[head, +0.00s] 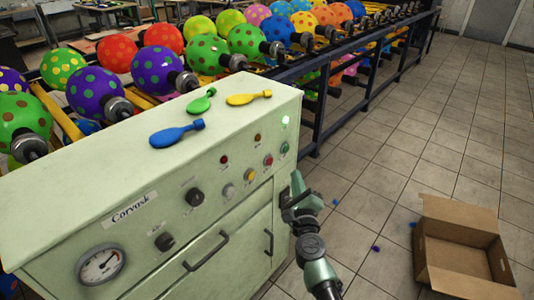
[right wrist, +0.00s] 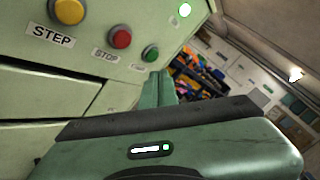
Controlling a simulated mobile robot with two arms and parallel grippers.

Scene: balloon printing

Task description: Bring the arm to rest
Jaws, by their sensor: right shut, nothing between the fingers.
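My right arm comes in from the bottom of the head view. Its gripper (head: 296,184) is in front of the right front corner of the pale green machine (head: 90,196), just below the row of buttons. The gripper is shut and empty. In the right wrist view, the green gripper body fills the lower part, and the machine's yellow, red and green buttons (right wrist: 150,53) are close by at the upper left. My left gripper is not in view.
Blue, green and yellow deflated balloons (head: 249,98) lie on the machine's top. Racks of inflated dotted balloons (head: 158,69) stand behind it. An open cardboard box (head: 461,247) sits on the tiled floor at right, with small blue scraps nearby. The floor between is mostly free.

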